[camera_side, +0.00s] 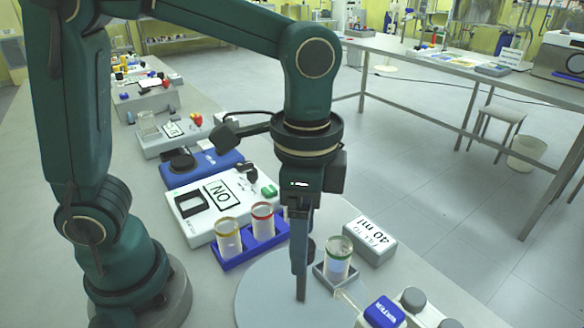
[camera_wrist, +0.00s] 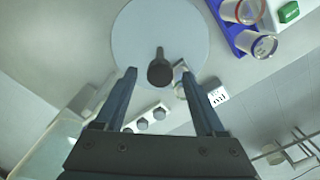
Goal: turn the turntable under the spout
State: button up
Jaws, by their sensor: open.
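The turntable (camera_side: 258,303) is a pale round disc at the bottom centre of the side view; it also shows in the wrist view (camera_wrist: 135,35). A dark knobbed peg (camera_wrist: 159,70) stands on it in the wrist view. My gripper (camera_side: 302,296) points down over the disc. In the wrist view its fingers (camera_wrist: 159,76) are spread, one on each side of the peg, with visible gaps. A glass vessel with a green ring (camera_side: 338,258) sits in a grey square holder at the disc's edge. A thin spout-like tube (camera_side: 347,300) lies near the blue water block (camera_side: 384,312).
A grey block marked 40 ml (camera_side: 370,241) stands behind the vessel. A blue rack (camera_side: 236,255) holds vessels with yellow and red rings left of my gripper. A white device (camera_side: 195,225) with a lettered card is behind it. Grey knobs (camera_side: 412,299) stand at lower right.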

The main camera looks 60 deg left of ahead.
jog(key=shift+f, duration=0.4)
grip_shut()
dwell(1.2)
